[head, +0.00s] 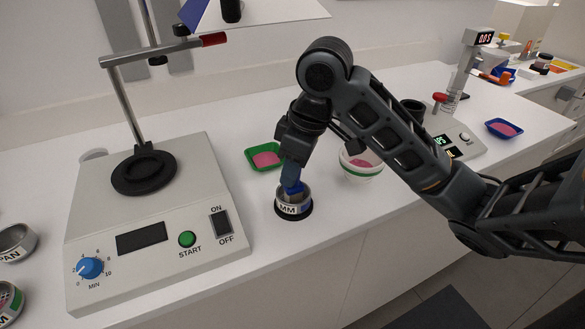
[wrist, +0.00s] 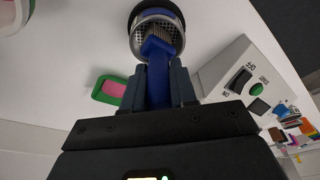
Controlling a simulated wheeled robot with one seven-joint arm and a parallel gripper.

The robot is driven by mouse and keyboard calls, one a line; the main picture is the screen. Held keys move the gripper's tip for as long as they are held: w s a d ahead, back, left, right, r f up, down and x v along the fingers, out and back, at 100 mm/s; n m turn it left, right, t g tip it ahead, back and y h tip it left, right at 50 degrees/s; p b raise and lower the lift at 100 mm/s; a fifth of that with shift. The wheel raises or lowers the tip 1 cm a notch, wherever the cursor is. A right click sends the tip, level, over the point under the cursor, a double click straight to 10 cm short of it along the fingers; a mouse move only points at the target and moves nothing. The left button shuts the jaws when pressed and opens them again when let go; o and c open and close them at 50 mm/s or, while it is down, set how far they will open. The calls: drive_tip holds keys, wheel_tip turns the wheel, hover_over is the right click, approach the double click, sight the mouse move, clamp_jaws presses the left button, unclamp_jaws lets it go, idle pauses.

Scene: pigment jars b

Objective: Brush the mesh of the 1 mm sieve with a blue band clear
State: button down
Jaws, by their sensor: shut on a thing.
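The sieve (head: 293,208) is a small round metal cup with a blue band and a white label ending in "MM". It stands on a black round base near the counter's front edge. In the wrist view its mesh (wrist: 166,34) shows at the top. My gripper (head: 291,172) is above the sieve, pointing down. It is shut on a blue-handled brush (wrist: 157,76), whose bristles reach inside the sieve's rim. Whether the bristles touch the mesh I cannot tell. The brush and rim hide part of the mesh.
A sieve shaker (head: 150,215) with START button stands left. A green tray (head: 250,152) of pink powder lies behind the sieve, a white bowl (head: 361,170) to its right. A pan (head: 14,243) and another sieve (head: 8,300) are far left. A blue tray (head: 504,128) lies far right.

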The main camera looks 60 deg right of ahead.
wheel_tip(320, 180, up, 5)
drive_tip(key=p, duration=0.5)
drive_tip(key=shift+r, duration=2.05)
drive_tip(key=shift+s, duration=0.1)
